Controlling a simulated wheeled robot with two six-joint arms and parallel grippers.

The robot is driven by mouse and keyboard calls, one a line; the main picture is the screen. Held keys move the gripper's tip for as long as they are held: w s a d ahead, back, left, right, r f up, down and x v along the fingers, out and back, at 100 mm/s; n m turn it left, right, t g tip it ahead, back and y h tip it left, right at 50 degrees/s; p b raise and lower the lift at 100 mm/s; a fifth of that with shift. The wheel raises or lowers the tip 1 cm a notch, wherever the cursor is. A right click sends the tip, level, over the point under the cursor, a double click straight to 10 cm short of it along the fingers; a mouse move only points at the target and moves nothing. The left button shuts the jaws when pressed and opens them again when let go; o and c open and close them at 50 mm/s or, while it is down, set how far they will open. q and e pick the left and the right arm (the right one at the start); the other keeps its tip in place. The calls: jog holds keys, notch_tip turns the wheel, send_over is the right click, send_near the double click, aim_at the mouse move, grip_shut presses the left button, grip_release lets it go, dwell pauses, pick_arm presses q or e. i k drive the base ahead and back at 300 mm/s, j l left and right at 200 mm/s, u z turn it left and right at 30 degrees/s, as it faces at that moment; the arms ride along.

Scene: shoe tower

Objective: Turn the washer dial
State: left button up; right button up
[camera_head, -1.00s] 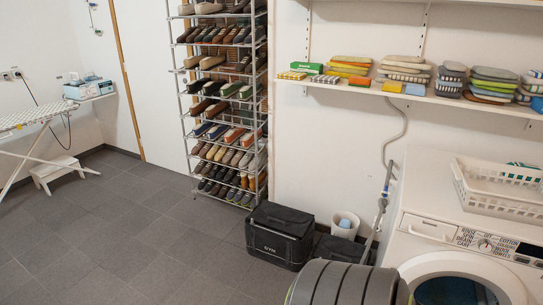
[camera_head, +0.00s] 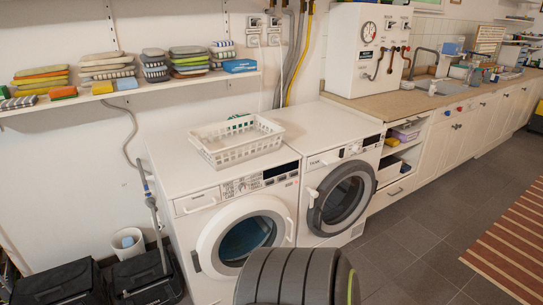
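Two white front-loading machines stand side by side in the middle of the head view. The left washer (camera_head: 185,180) has a control panel with a drawer, small controls and a dark display; its dial (camera_head: 243,186) is small and hard to make out. Its round door looks shut. The right machine (camera_head: 315,165) has a grey-rimmed door and a small knob (camera_head: 342,153) on its panel. Neither of my grippers shows, and nothing touches the panels.
A white basket (camera_head: 238,152) sits on the left washer. Black boxes (camera_head: 60,283) and a white bin (camera_head: 128,242) stand to its left. A shelf (camera_head: 185,86) holds folded cloths above.

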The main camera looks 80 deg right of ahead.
aim_at(243, 188)
jog(key=z, duration=2.05)
